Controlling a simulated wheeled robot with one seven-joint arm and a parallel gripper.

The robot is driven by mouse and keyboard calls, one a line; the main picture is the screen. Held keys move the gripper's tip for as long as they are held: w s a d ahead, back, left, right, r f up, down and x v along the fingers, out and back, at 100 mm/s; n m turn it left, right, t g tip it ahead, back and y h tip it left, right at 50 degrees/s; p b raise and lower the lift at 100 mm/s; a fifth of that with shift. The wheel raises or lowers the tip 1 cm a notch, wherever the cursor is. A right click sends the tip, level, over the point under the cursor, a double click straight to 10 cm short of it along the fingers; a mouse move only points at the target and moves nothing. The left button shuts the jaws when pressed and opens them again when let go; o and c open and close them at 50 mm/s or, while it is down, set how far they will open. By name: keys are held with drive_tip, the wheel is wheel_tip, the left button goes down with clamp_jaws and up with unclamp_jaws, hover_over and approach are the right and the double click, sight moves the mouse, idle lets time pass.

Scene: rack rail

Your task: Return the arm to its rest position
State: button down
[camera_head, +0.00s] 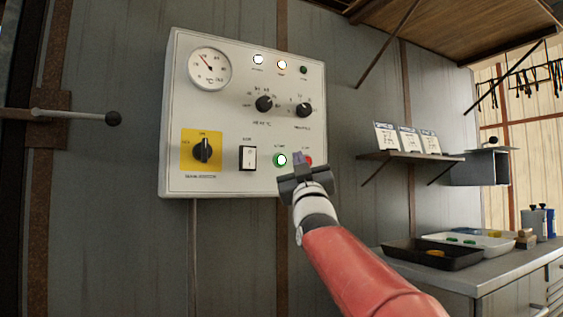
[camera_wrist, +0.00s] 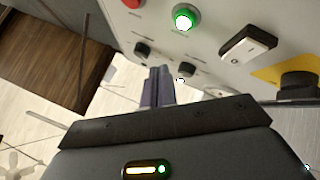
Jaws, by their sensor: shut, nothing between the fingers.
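My gripper (camera_head: 298,160) is raised in front of the lower right part of a white control panel (camera_head: 228,112) on the wall. Its fingers are together and hold nothing. In the head view the fingertips are next to the lit green button (camera_head: 280,160) and partly cover the red button (camera_head: 308,160). I cannot tell whether they touch the panel. In the wrist view the closed fingers (camera_wrist: 159,84) point towards the panel, with the green button (camera_wrist: 185,17) and the rocker switch (camera_wrist: 248,44) beyond them. My red arm reaches up from the lower right.
A wall shelf (camera_head: 395,156) with several cards is right of the panel. Below it a bench (camera_head: 488,268) bears a black tray (camera_head: 430,255) and a white tray (camera_head: 465,240). A lever with a round knob (camera_head: 113,118) sticks out at left. The wall below the panel is clear.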

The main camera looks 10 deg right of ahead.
drive_tip(key=s+a+f+g, duration=0.3)
drive_tip(key=f+g, duration=0.2)
drive_tip(key=f, duration=0.5)
drive_tip(key=s+d+f+m+g, duration=0.1)
drive_tip(key=s+f+g, duration=0.7)
drive_tip(key=s+f, duration=0.8)
drive_tip(key=s+d+f+m+g+p, duration=0.1)
drive_tip(key=s+f+g, duration=0.7)
drive_tip(key=s+f, duration=0.9)
wheel_tip(320, 180, down, 8)
drive_tip(key=shift+d+r+m, duration=0.1)
drive_tip(key=shift+d+m, duration=0.2)
drive_tip(key=shift+m, duration=0.6)
